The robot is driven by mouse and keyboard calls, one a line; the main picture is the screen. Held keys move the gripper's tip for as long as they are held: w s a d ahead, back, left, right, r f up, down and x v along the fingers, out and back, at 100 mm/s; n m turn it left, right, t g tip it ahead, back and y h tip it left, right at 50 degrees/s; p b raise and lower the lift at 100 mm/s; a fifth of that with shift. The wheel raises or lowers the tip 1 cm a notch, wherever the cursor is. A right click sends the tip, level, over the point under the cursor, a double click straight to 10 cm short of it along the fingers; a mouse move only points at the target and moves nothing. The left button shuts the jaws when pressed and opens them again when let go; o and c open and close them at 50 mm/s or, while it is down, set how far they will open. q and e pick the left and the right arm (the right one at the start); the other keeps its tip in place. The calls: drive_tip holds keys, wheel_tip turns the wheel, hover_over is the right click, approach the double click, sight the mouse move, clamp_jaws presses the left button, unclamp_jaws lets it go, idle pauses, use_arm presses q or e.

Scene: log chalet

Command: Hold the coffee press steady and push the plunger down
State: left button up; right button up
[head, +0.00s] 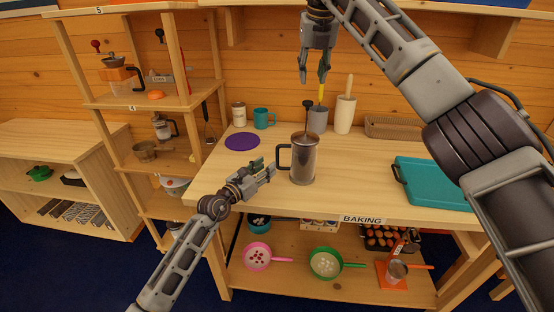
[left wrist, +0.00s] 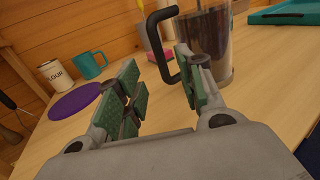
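The coffee press (head: 303,163) stands upright on the table, grey and shiny, with a black handle (head: 283,154) on its left side. Its plunger rod and dark knob (head: 308,104) stick up high above the lid. My left gripper (head: 268,170) is open just left of the handle. My right gripper (head: 313,80) points down, open and empty, above the knob.
A purple mat (head: 242,142), a flour canister (head: 239,114) and a teal mug (head: 262,119) are behind left. A teal tray (head: 432,184) lies right. Table around the press is clear.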

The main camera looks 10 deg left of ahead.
sight(277, 158)
use_arm(q)
drive_tip(key=shift+x, duration=3.8)
drive_tip(key=shift+c, duration=0.2)
clamp_jaws()
